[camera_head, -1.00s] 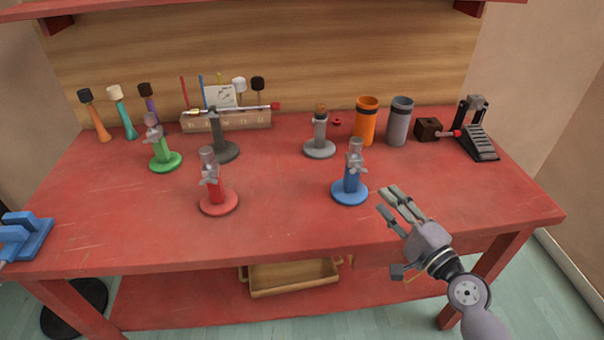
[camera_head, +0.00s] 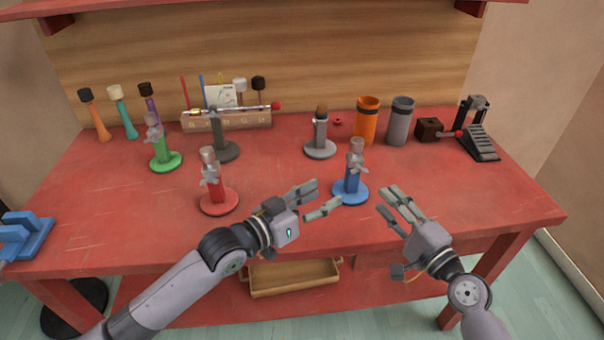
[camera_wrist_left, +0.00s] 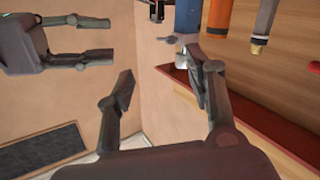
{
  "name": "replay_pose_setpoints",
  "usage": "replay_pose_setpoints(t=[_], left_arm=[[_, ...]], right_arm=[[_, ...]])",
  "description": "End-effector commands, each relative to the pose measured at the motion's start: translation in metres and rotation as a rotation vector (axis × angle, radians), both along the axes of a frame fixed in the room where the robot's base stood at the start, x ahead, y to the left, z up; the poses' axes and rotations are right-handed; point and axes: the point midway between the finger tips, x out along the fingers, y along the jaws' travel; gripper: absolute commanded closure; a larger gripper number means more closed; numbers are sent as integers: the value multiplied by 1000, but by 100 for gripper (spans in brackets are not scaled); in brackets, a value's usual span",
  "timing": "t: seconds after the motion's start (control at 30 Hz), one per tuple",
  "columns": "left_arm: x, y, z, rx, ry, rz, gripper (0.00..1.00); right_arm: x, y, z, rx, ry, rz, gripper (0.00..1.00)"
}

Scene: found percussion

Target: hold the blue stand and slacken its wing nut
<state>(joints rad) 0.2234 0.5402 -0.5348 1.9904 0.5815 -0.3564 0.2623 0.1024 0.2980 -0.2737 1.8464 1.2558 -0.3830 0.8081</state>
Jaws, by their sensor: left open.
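The blue stand (camera_head: 352,184) stands upright on the right half of the red bench, with a round blue base and a grey clamp top. Its grey wing nut (camera_head: 352,165) sticks out at the top of the post. My left gripper (camera_head: 327,195) is open and empty, just left of the blue stand and apart from it. In the left wrist view the blue post (camera_wrist_left: 188,18) shows at the top, beyond one finger that partly covers the grey clamp. My right gripper (camera_head: 384,201) is open and empty, in front and to the right of the stand.
A red stand (camera_head: 217,190) is left of my left gripper; a green stand (camera_head: 163,159) and grey stands (camera_head: 320,148) are further back. Orange (camera_head: 366,120) and grey cups (camera_head: 399,121) and a pedal (camera_head: 478,142) stand at the back right. The front right bench top is clear.

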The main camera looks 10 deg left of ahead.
Motion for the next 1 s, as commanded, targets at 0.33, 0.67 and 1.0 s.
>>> replay_pose_setpoints(t=[0.33,0.67,1.0], left_arm=[[23,35,44,149,-208,36,51],[68,1,45,146,-206,34,51],[122,-39,44,146,-204,34,51]], right_arm=[[0,0,0,0,0,0,67],[0,0,0,0,0,0,67],[0,0,0,0,0,0,67]])
